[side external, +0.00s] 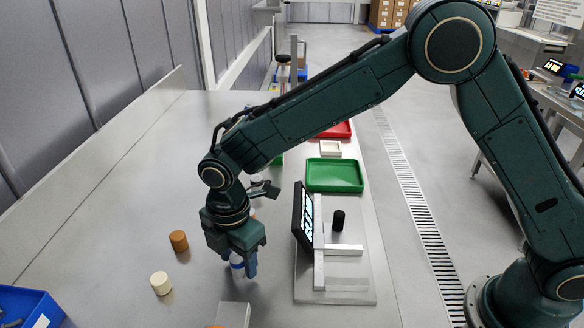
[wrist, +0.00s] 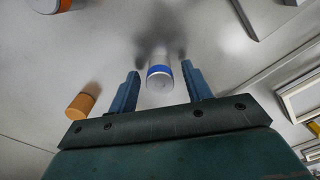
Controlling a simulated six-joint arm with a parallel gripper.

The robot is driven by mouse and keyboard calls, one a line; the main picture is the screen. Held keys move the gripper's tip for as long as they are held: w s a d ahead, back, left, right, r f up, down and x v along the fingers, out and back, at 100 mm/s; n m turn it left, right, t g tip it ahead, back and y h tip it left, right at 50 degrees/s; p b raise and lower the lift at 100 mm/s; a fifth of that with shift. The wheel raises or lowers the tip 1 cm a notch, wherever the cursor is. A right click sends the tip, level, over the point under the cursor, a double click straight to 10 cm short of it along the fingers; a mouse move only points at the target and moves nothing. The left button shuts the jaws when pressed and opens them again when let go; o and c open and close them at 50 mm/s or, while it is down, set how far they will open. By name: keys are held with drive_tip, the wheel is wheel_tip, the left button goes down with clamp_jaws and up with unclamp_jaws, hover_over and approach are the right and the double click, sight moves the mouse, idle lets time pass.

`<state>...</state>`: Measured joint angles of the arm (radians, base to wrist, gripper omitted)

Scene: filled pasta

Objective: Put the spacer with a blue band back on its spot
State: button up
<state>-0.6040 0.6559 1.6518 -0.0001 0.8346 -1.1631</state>
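The spacer with a blue band (wrist: 159,72) is a white cylinder standing between the fingers of my gripper (wrist: 160,82) in the wrist view. A gap shows on each side of it, so my gripper is open around it and not clamped. In the side view, the spacer (side external: 237,264) is partly hidden by my gripper (side external: 244,268), which points down low over the table. I cannot tell which place is the spacer's spot.
An orange-brown cylinder (side external: 179,240) and a cream one (side external: 161,283) stand to the left. A metal plate (side external: 302,284) with rails, a screen (side external: 303,214) and a black cylinder (side external: 338,220) lies right. Green (side external: 335,188) and red (side external: 345,131) trays stand behind; a blue bin (side external: 42,311) is front left.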

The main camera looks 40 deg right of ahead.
sight(237, 257)
drive_tip(key=shift+r, duration=0.1)
wheel_tip(237, 257, up, 12)
idle(1.0)
idle(0.4)
drive_tip(key=s+d+r+m+t, duration=0.1)
drive_tip(key=s+d+r+m, duration=0.35)
drive_tip(key=d, duration=0.45)
drive_tip(key=s+d+r+m+t, duration=0.2)
drive_tip(key=s+d+r+m, duration=0.3)
drive_tip(key=d, duration=0.5)
drive_tip(key=s+d+f+m+t, duration=0.1)
drive_tip(key=s+d+m, duration=0.3)
drive_tip(key=s, duration=0.3)
drive_tip(key=s+d+m+t, duration=0.1)
drive_tip(key=s+d+m, duration=0.4)
drive_tip(key=s+m, duration=0.1)
drive_tip(key=shift+s+d+f+m+t, duration=0.15)
drive_tip(key=shift+s+f+m+t, duration=0.15)
drive_tip(key=shift+s+f+m, duration=0.05)
